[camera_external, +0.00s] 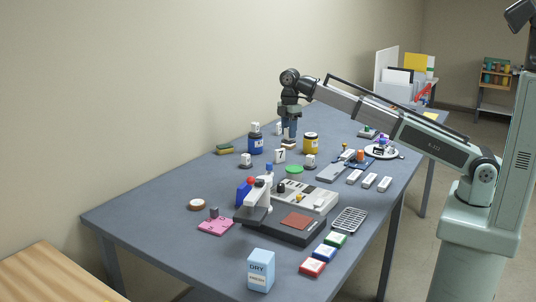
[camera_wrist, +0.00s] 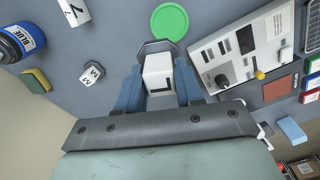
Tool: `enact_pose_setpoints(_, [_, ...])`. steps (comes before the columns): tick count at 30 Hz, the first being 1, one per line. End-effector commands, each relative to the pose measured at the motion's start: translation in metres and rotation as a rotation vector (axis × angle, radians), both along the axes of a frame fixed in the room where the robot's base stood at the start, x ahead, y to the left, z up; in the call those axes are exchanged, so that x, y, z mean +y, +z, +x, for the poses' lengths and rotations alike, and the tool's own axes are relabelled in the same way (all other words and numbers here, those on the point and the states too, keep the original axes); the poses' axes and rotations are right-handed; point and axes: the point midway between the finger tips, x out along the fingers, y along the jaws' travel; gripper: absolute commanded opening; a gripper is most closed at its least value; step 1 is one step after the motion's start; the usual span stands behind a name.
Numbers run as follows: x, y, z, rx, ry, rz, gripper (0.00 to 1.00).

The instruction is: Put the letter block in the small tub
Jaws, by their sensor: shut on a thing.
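My gripper (camera_external: 289,139) is shut on a small white block (camera_wrist: 158,70) and holds it above the table. A dark mark shows on the block's face. A dark six-sided base shows behind the block in the wrist view, and I cannot read a letter on it. Another white block with an M (camera_wrist: 92,73) stands on a similar grey base on the table, apart from the gripper. A white block with a 7 (camera_external: 280,155) lies nearby. I cannot pick out a small tub for certain in either view.
A blue jar (camera_external: 255,144), a yellow jar (camera_external: 311,143) and a sponge (camera_external: 224,149) stand around the gripper. A green disc (camera_external: 293,169) lies near a pale control panel (camera_external: 306,196). A white microscope (camera_external: 257,194) rises nearer the camera. The table's left end (camera_external: 130,215) is clear.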

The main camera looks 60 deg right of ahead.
Motion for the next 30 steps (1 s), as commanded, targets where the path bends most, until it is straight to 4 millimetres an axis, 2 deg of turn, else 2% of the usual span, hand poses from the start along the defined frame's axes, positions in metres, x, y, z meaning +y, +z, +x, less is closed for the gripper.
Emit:
enact_pose_setpoints(1, [-0.004,-0.005,-0.016,-0.001,0.049,0.0,0.0])
enact_pose_setpoints(3, [-0.005,-0.006,-0.021,-0.001,0.119,0.0,0.0])
enact_pose_setpoints(9, [-0.006,-0.005,-0.025,-0.001,0.288,0.0,0.0])
enact_pose_setpoints(17, [-0.006,-0.01,-0.025,0.0,0.376,0.0,0.0])
enact_pose_setpoints(30, [-0.006,-0.066,-0.026,0.0,0.377,-0.001,0.0])
